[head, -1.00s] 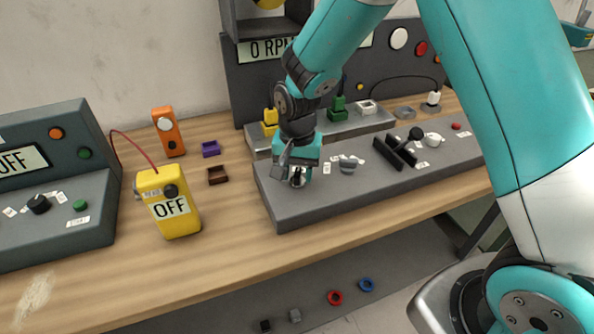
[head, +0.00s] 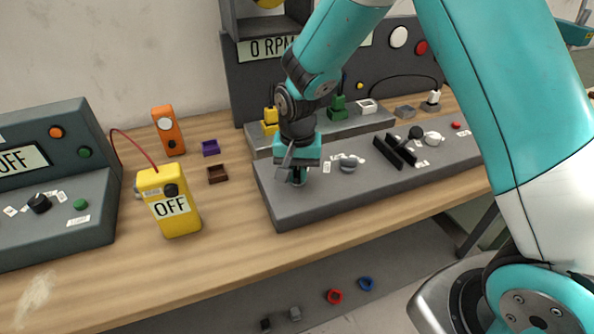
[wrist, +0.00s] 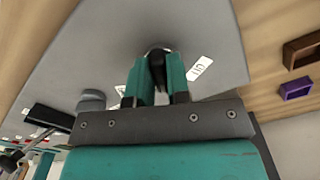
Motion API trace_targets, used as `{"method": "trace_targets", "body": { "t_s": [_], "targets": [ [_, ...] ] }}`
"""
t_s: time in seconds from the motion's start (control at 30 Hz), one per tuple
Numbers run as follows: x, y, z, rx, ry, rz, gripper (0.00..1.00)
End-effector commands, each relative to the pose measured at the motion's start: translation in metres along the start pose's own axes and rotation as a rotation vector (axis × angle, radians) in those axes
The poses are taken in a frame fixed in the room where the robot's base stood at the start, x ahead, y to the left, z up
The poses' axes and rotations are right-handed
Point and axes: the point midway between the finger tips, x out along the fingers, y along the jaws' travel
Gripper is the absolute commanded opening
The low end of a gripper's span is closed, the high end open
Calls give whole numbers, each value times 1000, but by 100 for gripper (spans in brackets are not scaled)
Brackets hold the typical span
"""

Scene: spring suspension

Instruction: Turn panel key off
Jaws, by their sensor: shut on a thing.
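The panel key (wrist: 157,66) is a small dark piece standing on the left end of the grey control panel (head: 290,213). My gripper (head: 297,176) points down over that end of the panel. In the wrist view my gripper's two teal fingers (wrist: 157,84) are shut on the key, one on each side. A small white label (wrist: 200,69) lies on the panel beside the key. In the head view the key is mostly hidden by my gripper.
Right of my gripper are a grey knob (head: 348,163), a black lever in a slot (head: 402,145) and a white knob (head: 433,138). A yellow meter (head: 170,205) reading OFF stands left of the panel. A display (head: 268,48) behind reads 0 RPM.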

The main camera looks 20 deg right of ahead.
Motion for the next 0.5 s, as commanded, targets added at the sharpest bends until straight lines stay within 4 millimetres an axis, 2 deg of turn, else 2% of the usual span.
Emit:
{"method": "trace_targets", "body": {
  "t_s": [0.5],
  "targets": [
    [-2, 2, -1, -432, 0, 0, 0]
  ]
}}
